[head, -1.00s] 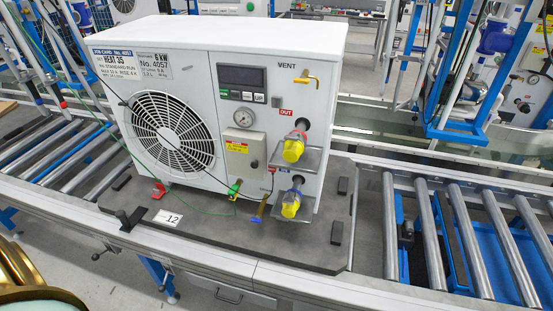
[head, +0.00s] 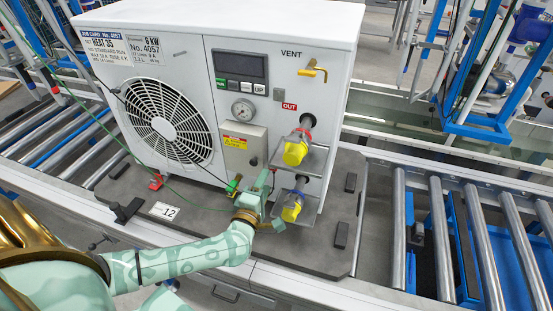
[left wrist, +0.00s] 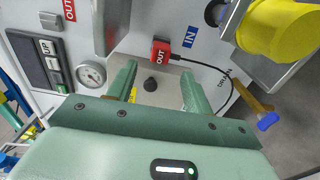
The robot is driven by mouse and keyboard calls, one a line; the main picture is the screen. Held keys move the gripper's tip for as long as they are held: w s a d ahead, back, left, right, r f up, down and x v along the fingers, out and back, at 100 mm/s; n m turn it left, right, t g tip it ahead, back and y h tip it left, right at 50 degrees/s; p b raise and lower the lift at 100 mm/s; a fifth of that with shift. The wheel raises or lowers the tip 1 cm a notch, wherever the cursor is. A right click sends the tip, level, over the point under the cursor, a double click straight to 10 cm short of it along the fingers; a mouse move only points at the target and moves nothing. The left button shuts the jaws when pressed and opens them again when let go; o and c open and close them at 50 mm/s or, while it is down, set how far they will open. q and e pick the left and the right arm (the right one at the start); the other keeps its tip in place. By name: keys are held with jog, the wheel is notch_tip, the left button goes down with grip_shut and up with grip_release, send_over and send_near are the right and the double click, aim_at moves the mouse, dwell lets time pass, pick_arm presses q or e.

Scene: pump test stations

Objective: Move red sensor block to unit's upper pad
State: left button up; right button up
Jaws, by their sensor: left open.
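The red sensor block (left wrist: 161,51), marked OUT, sits on the white unit's front beside the blue IN label (left wrist: 190,37) in the left wrist view. A black cable runs from it. In the head view I cannot make it out clearly near my gripper. A small grey pad (head: 278,94) lies by the upper red OUT label (head: 289,106); it also shows in the left wrist view (left wrist: 49,21). My left gripper (head: 264,182) is open in front of the unit's lower part. Its fingers (left wrist: 158,74) point toward the block, which is just beyond their tips. My right gripper is not in view.
Yellow-capped pipes (head: 295,152) on metal brackets stick out right of the gripper. A grey box with a black knob (left wrist: 151,84) lies behind the fingers. Roller conveyors (head: 445,235) flank the grey base plate.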

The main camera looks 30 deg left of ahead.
pick_arm(q)
jog(key=shift+b+x, duration=1.6)
jog(key=shift+x, duration=2.9)
jog(key=shift+d+p, duration=0.1)
jog(key=shift+p, duration=0.3)
grip_shut()
jog(key=shift+p+v, duration=1.45)
jog(key=shift+v, duration=1.55)
